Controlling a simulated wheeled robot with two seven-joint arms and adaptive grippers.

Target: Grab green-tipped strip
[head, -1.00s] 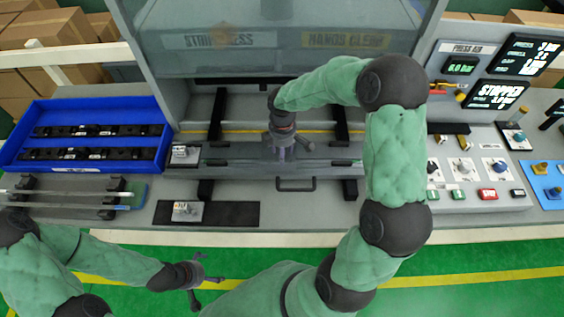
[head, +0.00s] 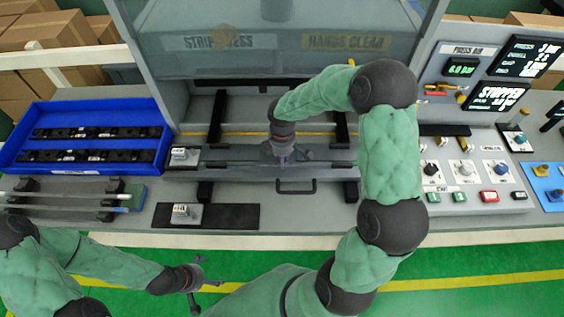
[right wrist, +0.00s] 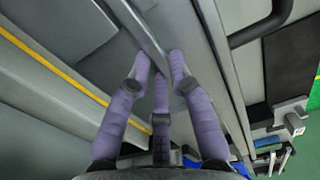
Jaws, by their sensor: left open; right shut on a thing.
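Two thin pale strips (head: 62,192) lie on black holders at the left of the bench in the head view. A green patch (head: 138,196) shows by their right ends; I cannot tell whether it is a strip's tip. My right gripper (head: 281,163) points down at the front of the press, far to the right of these strips. In the right wrist view its fingers (right wrist: 160,62) are closed together on a long grey bar (right wrist: 137,25); no green tip shows on it. My left gripper (head: 199,281) is open and empty over the green floor, in front of the bench.
A blue tray (head: 85,110) with black clip bars stands behind the strips. A dark handle (head: 296,190) is just in front of my right gripper. A black pad (head: 235,216) bears a small pale block (head: 184,212). Control panels (head: 475,175) stand right.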

